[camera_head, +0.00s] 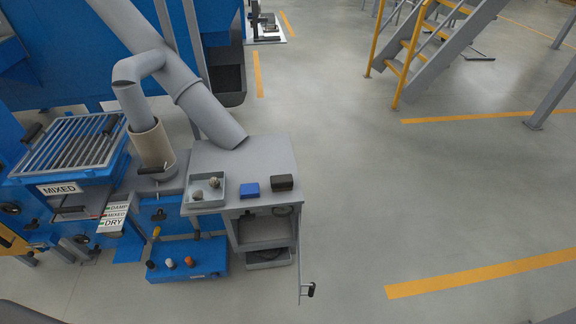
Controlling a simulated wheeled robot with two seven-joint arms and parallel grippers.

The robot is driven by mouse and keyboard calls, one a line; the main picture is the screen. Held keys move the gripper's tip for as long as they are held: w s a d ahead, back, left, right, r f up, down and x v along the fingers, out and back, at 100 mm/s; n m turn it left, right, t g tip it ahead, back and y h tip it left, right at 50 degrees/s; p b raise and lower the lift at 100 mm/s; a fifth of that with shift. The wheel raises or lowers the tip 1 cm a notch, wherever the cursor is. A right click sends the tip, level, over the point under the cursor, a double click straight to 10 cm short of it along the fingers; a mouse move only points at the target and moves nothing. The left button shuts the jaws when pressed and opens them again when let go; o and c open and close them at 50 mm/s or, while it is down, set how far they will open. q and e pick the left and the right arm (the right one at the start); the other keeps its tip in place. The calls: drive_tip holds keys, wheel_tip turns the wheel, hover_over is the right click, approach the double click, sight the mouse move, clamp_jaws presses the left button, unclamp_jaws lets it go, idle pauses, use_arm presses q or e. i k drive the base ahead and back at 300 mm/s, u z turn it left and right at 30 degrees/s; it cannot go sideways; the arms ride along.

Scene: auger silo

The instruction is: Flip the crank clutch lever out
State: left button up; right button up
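I cannot tell for certain which part is the crank clutch lever. A small yellow-tipped lever (156,232) stands upright at the blue machine's lower front. A thin grey upright piece with a black handle (311,290) stands at the right front of the grey cabinet (240,162); I cannot tell whether it is a crank or a door seen edge-on. A blue box (205,270) low at the front carries black, orange and white knobs. Neither of my grippers is in view.
The grey cabinet top holds a tray (207,201) with small lumps, a blue block (250,190) and a dark block (282,182). A grated hopper labelled MIXED (70,150) stands left. A large grey tube (185,85) slants overhead.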

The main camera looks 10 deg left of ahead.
sight(157, 232)
drive_tip(key=u, duration=1.75)
